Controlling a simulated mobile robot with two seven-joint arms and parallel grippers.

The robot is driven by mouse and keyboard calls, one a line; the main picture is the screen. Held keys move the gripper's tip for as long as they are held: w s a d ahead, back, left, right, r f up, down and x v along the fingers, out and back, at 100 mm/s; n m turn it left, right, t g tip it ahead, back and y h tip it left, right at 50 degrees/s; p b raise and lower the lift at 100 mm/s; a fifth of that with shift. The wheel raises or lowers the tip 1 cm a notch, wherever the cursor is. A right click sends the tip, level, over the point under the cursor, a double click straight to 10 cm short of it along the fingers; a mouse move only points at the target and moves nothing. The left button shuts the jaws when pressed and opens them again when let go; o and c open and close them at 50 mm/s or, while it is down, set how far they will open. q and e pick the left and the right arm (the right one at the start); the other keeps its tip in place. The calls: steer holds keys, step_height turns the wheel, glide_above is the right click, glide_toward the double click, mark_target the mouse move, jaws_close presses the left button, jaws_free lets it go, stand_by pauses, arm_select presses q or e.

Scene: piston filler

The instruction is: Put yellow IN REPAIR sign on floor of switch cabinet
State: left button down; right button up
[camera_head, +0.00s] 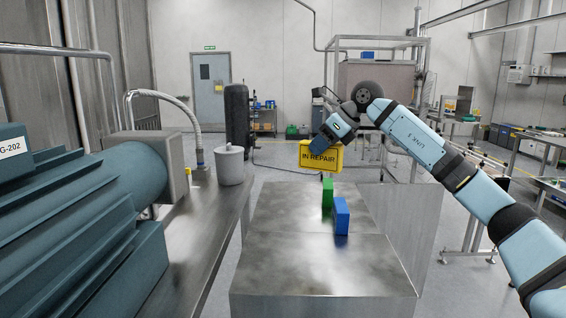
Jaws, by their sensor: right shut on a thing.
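The yellow IN REPAIR sign (320,157) hangs upright in the air, its black lettering facing me. My right gripper (323,140) is shut on the sign's top edge; the fingertips are small and partly hidden. The sign is above and behind the far part of a steel top, apart from the blocks there. My left gripper is not in view. I cannot tell which thing is the switch cabinet.
The steel top (300,270) bears a green block (327,193) and a blue block (341,216). A steel bench (190,250) with a grey canister (230,166) and a big teal motor (80,220) stands at left. Side tables stand at right.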

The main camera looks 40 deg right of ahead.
steer(key=shift+a+r, duration=0.1)
steer(key=shift+w+a, duration=0.1)
steer(key=shift+a, duration=0.25)
steer(key=s+a+f+p, duration=0.2)
steer(key=a+p, duration=0.1)
steer(key=a, duration=0.7)
steer(key=s+a+f+m+h+p, duration=0.1)
steer(key=s+a+f+p, duration=0.1)
steer(key=a, duration=0.7)
steer(key=s+a+f+m+p, duration=0.1)
steer(key=a+f+p, duration=0.3)
steer(key=a, duration=0.6)
steer(key=shift+s+a+f+p, duration=0.2)
steer(key=shift+s+a+p, duration=0.15)
steer(key=shift+s+p, duration=0.55)
